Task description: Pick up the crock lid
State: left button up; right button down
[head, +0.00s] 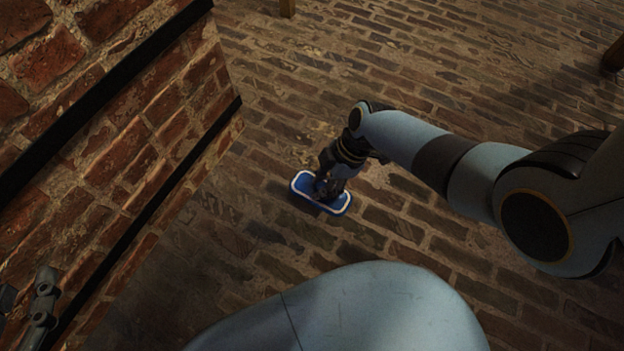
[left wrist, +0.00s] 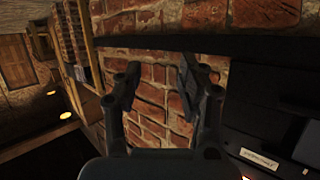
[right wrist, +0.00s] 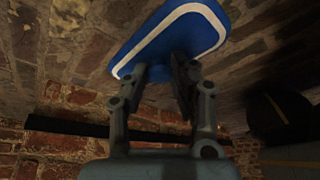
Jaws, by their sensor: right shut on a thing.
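The crock lid (head: 340,204) is a blue rounded rectangle with a white border line. It shows near the middle of the head view. My right gripper (head: 328,186) is shut on it and covers part of its middle. In the right wrist view the lid (right wrist: 190,32) sits at the tips of my right gripper (right wrist: 162,76), tilted across the picture. The head view does not show clearly how high it is above the floor. My left gripper (left wrist: 158,75) is open and empty in front of a brick wall. The crock is not recognisable in these frames.
A brick wall (head: 125,150) with dark horizontal bars stands at the left of the head view. The brick floor (head: 450,75) is mostly clear around the lid. A dark panel with a small white label (left wrist: 262,158) shows at the right of the left wrist view.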

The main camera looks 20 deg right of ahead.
jog(key=shift+d+r, duration=0.4)
jog(key=shift+r, duration=0.05)
jog(key=d+r+p, duration=0.1)
jog(key=s+d+r+p, duration=0.1)
jog(key=shift+d, duration=0.4)
pick_arm(q)
jog(key=s+g, duration=0.1)
jog(key=g, duration=0.1)
jog(key=s+f+g+p, duration=0.1)
jog(key=g, duration=0.1)
jog(key=a+f+g+p, duration=0.1)
jog(key=g, duration=0.1)
jog(key=shift+s+f+n+g+y, duration=0.1)
jog(key=shift+s+n+g+y, duration=0.2)
jog(key=shift+s+y, duration=0.1)
pick_arm(e)
jog(key=d, duration=0.1)
jog(key=s+d+r, duration=0.1)
jog(key=d+r, duration=0.1)
jog(key=shift+s+d, duration=0.35)
jog(key=shift+s, duration=0.05)
